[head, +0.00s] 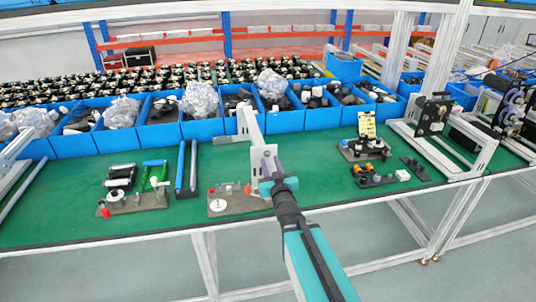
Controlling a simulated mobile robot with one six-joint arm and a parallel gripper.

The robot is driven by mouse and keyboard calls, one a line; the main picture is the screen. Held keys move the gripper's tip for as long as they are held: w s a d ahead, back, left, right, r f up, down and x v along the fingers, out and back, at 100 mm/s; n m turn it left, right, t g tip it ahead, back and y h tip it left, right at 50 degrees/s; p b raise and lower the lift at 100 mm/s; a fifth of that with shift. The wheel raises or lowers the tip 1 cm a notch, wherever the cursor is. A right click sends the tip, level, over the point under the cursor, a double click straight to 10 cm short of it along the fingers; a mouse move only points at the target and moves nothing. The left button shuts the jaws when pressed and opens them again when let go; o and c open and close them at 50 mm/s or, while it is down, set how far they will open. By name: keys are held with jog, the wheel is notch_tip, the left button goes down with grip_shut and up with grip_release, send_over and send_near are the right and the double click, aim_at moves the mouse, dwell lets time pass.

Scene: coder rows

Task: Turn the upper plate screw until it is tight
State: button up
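The upper plate screw is too small or hidden to make out. A white disc (219,205) and small red and white parts lie on the base, left of my gripper.
Blue bins (206,128) of parts and clear bags line the bench's back. To the right are small black fixtures (365,150). The green top (310,160) right of the plate is clear.

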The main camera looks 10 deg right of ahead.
jog(key=shift+s+p, duration=1)
jog(key=shift+p, duration=1.75)
jog(key=s+d+f+m+g, duration=0.1)
jog(key=s+f+g, duration=0.2)
jog(key=f+g, duration=0.35)
jog(key=s+d+f+g, duration=0.1)
jog(key=s+f+g, duration=0.2)
jog(key=f, duration=0.7)
jog(key=s+f+g, duration=0.3)
jog(key=s+g, duration=0.1)
jog(key=s, duration=0.4)
jog(key=s+f+g, duration=0.4)
jog(key=s, duration=0.5)
jog(key=s+f+g+b, duration=0.3)
jog(key=s+f+b, duration=0.3)
jog(key=s+f, duration=0.7)
jog(key=s+f+g+b, duration=0.3)
jog(key=s+f+b, duration=0.4)
jog(key=s+f, duration=0.6)
notch_tip(320, 180, down, 5)
jog(key=shift+a+f+h+b, duration=0.1)
jog(key=shift+a+h+b, duration=0.2)
